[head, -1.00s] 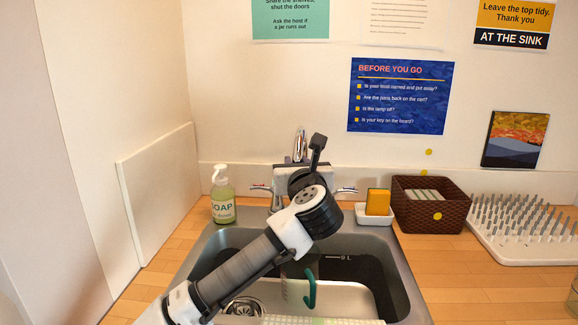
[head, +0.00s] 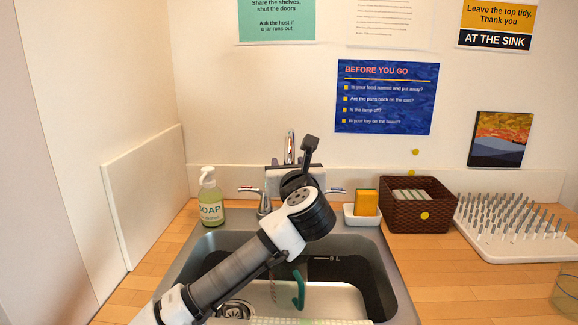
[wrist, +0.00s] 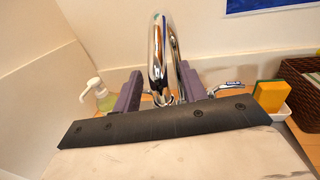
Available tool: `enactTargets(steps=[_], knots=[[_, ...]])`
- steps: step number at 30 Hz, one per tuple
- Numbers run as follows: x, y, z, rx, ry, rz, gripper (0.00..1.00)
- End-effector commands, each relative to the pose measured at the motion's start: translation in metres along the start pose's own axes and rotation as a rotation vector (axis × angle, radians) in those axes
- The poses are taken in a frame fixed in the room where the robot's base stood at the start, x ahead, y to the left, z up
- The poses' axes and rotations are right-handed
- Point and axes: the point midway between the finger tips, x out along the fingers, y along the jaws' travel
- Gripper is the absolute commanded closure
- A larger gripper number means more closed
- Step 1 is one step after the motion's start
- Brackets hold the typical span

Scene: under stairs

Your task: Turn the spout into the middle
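The chrome tap spout (wrist: 157,60) stands upright as a tall arch in the wrist view, its near leg a little left of its rear leg. My gripper (wrist: 160,88) has its two purple fingers apart, one on each side of the spout. A gap shows on each side; contact cannot be told. A tap handle (head: 336,191) shows to the right. The sink (head: 392,270) lies below.
A soap bottle (head: 211,199) stands left of the tap. A sponge (head: 366,202) in a white dish, a brown basket (head: 418,212) and a drying rack (head: 508,236) stand to the right. A teal hooked brush handle (head: 299,290) is in the sink. The wall is close behind.

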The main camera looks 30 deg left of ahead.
Motion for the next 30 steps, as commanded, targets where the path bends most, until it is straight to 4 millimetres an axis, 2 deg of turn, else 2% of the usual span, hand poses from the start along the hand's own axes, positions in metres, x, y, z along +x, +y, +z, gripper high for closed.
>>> enactTargets(steps=[5,8,11,21,25,30], knots=[[-0.003,0.001,0.0,0.0,0.0,0.001,0.58],[-0.013,0.0,-0.001,0.0,-0.002,0.0,0.58],[-0.03,0.001,-0.002,0.001,-0.002,-0.001,0.58],[-0.107,0.0,-0.001,0.001,-0.004,-0.002,0.58],[-0.126,0.0,0.0,0.0,-0.002,-0.001,0.58],[-0.137,0.0,0.0,0.0,0.0,0.0,0.58]])
